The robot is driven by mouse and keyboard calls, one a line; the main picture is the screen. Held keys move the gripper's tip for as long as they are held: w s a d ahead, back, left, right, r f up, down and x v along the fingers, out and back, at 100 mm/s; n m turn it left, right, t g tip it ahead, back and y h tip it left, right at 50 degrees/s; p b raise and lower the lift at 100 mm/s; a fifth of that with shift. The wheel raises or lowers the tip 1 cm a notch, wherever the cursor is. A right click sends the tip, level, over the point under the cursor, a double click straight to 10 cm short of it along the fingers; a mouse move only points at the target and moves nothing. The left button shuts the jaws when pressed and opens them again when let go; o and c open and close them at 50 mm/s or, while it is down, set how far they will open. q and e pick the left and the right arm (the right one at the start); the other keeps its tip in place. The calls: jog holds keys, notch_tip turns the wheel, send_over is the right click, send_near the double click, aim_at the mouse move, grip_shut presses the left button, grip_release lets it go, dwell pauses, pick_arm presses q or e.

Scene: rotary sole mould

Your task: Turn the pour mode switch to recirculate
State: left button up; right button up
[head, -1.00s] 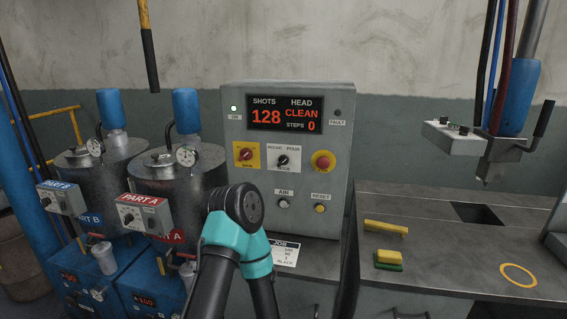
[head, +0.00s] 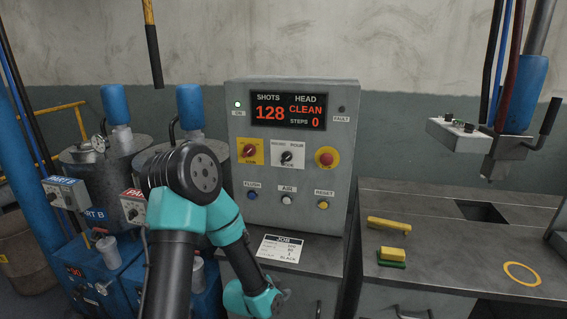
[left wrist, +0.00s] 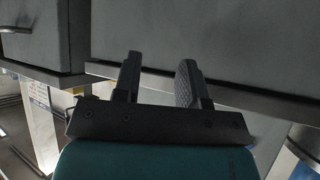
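The pour mode switch (head: 287,157) is a black knob on a white plate on the front of the grey control box (head: 342,205). The words RECIRC at upper left, POUR at upper right and MODE below can be made out. Its exact pointer angle is too small to read for certain. My left gripper (left wrist: 160,62) is open and empty in the left wrist view, its two dark fingers apart near a grey cabinet. In the head view my left arm stands at left of the box, its wrist low in front of the bench, well below the switch. My right gripper is not in view.
A red knob on yellow (head: 250,151) and a red button (head: 326,157) flank the switch. Below are the flush (head: 252,195), air (head: 287,200) and reset (head: 323,205) controls. The display (head: 287,112) reads 128, CLEAN, 0. A job card (head: 280,249) lies on the bench.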

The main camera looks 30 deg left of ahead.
aim_at(285, 160)
pick_arm(q)
jog(key=w+a+r+m+t, duration=0.1)
jog(key=a+r+m+t, duration=0.1)
jog(key=r, duration=0.8)
jog(key=w+a+r+m+t+y, duration=0.1)
jog(key=a+r+t, duration=0.3)
jog(key=r, duration=0.6)
jog(key=w+a+r+m+t+y, duration=0.1)
jog(key=a+r+m+t, duration=0.2)
jog(key=r, duration=0.7)
jog(key=shift+a+m+t, duration=0.3)
jog(key=shift+a+t, duration=0.1)
jog(key=shift+t, duration=0.6)
jog(key=shift+w, duration=0.1)
jog(key=x, duration=1.7)
jog(key=shift+w, duration=0.15)
jog(key=shift+c, duration=0.3)
grip_shut()
